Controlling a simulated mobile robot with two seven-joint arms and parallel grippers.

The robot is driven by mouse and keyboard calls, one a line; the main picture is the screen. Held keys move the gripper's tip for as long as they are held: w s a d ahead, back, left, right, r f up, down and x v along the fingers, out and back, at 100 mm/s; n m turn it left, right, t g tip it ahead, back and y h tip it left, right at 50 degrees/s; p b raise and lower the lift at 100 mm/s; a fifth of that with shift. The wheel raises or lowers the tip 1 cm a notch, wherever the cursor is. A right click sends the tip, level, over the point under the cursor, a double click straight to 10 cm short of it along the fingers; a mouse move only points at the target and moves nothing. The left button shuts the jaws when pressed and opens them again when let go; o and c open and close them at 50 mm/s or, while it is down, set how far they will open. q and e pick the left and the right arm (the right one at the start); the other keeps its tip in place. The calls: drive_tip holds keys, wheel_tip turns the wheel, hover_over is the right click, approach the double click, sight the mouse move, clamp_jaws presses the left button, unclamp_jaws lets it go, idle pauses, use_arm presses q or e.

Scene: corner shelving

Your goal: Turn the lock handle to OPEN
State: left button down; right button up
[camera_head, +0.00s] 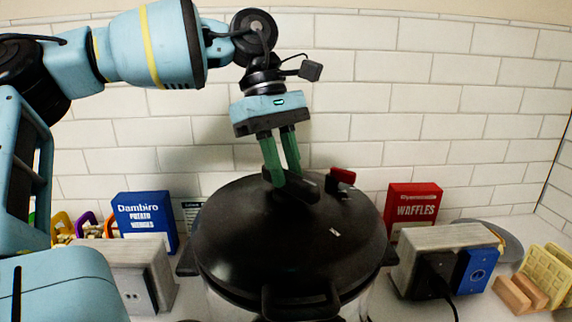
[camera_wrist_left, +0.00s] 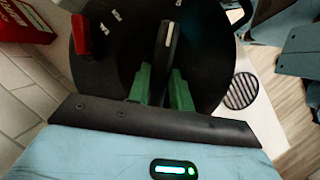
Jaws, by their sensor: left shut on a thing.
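A large black pot lid (camera_head: 235,235) stands in the middle of the head view. On its top is the black lock handle (camera_head: 309,191), a bar with a white mark at one end in the left wrist view (camera_wrist_left: 167,42). My left gripper (camera_head: 288,178) reaches down from above, its green fingers shut on the lock handle, one on each side. The fingers also show in the left wrist view (camera_wrist_left: 161,80). White lettering on the lid beside the handle is too small to read. A red piece (camera_head: 342,175) sits on the lid behind the handle. My right gripper is not in view.
A blue potato wedges box (camera_head: 145,217) and a grey outlet box (camera_head: 128,272) stand left of the pot. A red waffles box (camera_head: 411,205) and another outlet box (camera_head: 440,245) with a plug stand right. A tiled wall (camera_head: 430,100) is behind.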

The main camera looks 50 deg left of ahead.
use_arm(q)
drive_tip(key=n+t, duration=0.1)
drive_tip(key=n, duration=0.3)
drive_tip(key=shift+s+t+b, duration=0.2)
drive_tip(key=shift+t+b, duration=0.15)
drive_tip(key=shift+t, duration=0.05)
drive_tip(key=n+t+y, duration=0.1)
drive_tip(key=n, duration=0.2)
drive_tip(key=shift+s+d+n+b, duration=0.1)
drive_tip(key=shift+n+b, duration=0.25)
drive_tip(key=shift+n, duration=0.65)
drive_tip(key=shift+s+d+n+t+y+b, duration=0.1)
drive_tip(key=shift+n+t+y+b, duration=0.2)
drive_tip(key=shift+n, duration=0.3)
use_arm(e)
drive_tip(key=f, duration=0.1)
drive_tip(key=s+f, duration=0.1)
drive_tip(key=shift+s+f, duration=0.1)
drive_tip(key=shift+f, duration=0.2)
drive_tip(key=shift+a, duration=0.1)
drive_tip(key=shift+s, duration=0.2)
use_arm(q)
drive_tip(key=c, duration=1.2)
unclamp_jaws()
drive_tip(key=shift+c, duration=0.2)
drive_tip(key=shift+r, duration=0.15)
